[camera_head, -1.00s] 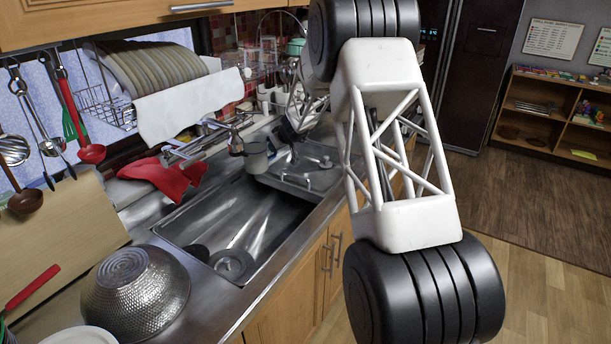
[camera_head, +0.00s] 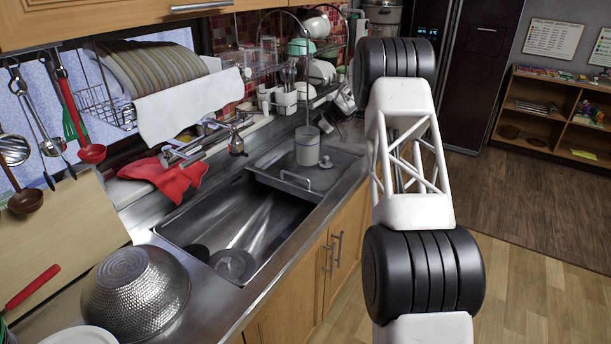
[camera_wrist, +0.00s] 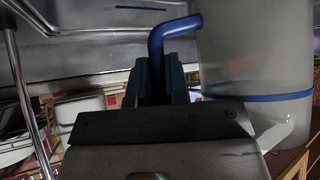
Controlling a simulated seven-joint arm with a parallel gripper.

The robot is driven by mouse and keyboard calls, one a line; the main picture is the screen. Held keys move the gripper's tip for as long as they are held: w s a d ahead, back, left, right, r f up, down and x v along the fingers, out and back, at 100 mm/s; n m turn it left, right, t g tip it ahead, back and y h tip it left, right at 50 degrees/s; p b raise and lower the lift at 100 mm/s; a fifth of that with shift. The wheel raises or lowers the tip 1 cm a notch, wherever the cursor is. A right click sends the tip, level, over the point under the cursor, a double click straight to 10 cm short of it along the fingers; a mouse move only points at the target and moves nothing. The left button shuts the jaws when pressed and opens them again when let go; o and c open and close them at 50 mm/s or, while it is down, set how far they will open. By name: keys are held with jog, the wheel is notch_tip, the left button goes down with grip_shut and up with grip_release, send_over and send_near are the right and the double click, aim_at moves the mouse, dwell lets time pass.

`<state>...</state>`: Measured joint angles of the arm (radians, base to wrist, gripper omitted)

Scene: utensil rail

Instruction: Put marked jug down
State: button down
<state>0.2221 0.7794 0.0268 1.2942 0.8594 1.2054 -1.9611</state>
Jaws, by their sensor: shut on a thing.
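The marked jug (camera_head: 307,147) is a pale, translucent vessel. In the wrist view it fills the right side (camera_wrist: 255,45), with a blue band around it and a blue handle (camera_wrist: 178,28). My gripper (camera_wrist: 165,70) is shut on the blue handle, with the jug beside its fingers. In the head view my gripper (camera_head: 326,122) is at the jug's right side. The jug looks upright over the flat steel section (camera_head: 335,170) beyond the sink basin. I cannot tell whether its base touches the steel.
The open sink basin (camera_head: 235,225) lies nearer, with the tap (camera_head: 236,143) at its left. White containers (camera_head: 285,98) and a dish rack with bowls (camera_head: 320,70) stand behind the jug. A red cloth (camera_head: 172,178) and metal colander (camera_head: 135,293) lie on the left.

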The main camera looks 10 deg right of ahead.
jog(key=shift+d+r, duration=0.1)
jog(key=shift+d, duration=0.35)
send_over(314, 171)
notch_tip(314, 171, down, 6)
jog(key=shift+w, duration=0.2)
dwell(0.3)
jog(key=shift+f, duration=0.25)
jog(key=shift+f, duration=1.75)
jog(key=shift+f, duration=0.15)
jog(key=c, duration=1.1)
grip_release()
